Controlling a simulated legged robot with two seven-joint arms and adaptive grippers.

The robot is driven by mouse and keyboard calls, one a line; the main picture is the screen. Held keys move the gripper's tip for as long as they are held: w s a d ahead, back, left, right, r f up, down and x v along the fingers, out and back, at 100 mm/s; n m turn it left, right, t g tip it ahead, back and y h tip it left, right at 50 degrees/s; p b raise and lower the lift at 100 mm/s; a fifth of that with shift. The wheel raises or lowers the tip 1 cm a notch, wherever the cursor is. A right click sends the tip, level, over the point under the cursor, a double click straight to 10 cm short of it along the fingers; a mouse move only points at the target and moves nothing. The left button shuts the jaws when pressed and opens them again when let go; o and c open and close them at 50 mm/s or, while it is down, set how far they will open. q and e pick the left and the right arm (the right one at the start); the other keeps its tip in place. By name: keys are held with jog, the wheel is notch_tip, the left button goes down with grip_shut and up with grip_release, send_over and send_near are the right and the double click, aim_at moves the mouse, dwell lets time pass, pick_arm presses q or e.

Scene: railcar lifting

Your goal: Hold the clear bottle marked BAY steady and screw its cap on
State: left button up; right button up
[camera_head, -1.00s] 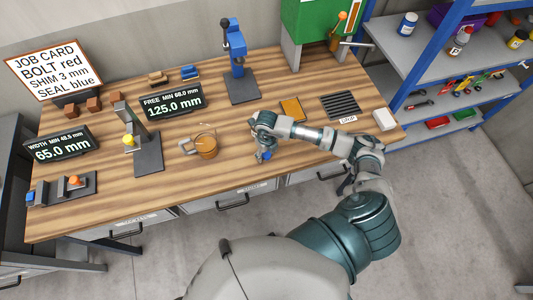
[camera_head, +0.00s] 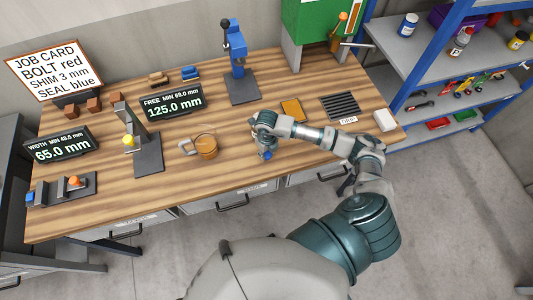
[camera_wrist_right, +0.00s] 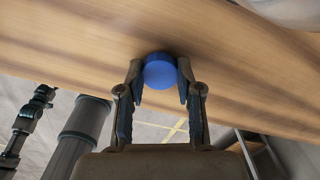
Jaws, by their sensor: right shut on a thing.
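My right gripper (camera_head: 266,154) is at the front edge of the wooden bench, pointing down, with its fingers shut on a round blue cap (camera_head: 268,155). In the right wrist view the blue cap (camera_wrist_right: 160,71) sits between the two fingertips (camera_wrist_right: 160,80), over or close to the wooden top. I cannot make out a clear bottle marked BAY in either view, and what lies under the cap is hidden. My left gripper does not show.
A glass mug with amber contents (camera_head: 206,148) stands left of my right gripper. An orange pad (camera_head: 292,110) and a dark slatted mat (camera_head: 340,107) lie behind it. A blue press (camera_head: 238,70) stands at the back. A blue-framed shelf (camera_head: 430,55) is at the right.

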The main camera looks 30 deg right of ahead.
jog(key=r, duration=0.2)
jog(key=b, duration=0.1)
jog(key=shift+s+a+r, duration=0.3)
jog(key=shift+a+r, duration=0.05)
jog(key=shift+r, duration=0.05)
jog(key=s+a+r+b, duration=0.1)
jog(key=s+a+b, duration=0.2)
jog(key=s+a, duration=0.6)
jog(key=a, duration=0.3)
jog(key=shift+r, duration=0.3)
jog(key=w+n, duration=0.2)
jog(key=n, duration=0.3)
jog(key=w+d+r+n, duration=0.1)
jog(key=w+n, duration=0.1)
jog(key=n, duration=0.3)
jog(key=w+d+r+n, duration=0.1)
jog(key=w+n, duration=0.1)
jog(key=n, duration=0.3)
jog(key=shift+w+d+n, duration=0.25)
jog(key=shift+n, duration=0.15)
jog(key=w+d+r+n, duration=0.1)
jog(key=w+r+n, duration=0.1)
jog(key=n, duration=0.7)
jog(key=w+d+r+n, duration=0.2)
jog(key=w+n, duration=0.3)
jog(key=n, duration=0.4)
jog(key=shift+d+r+b, duration=0.3)
jog(key=shift+r+b, duration=0.1)
jog(key=shift+w, duration=0.1)
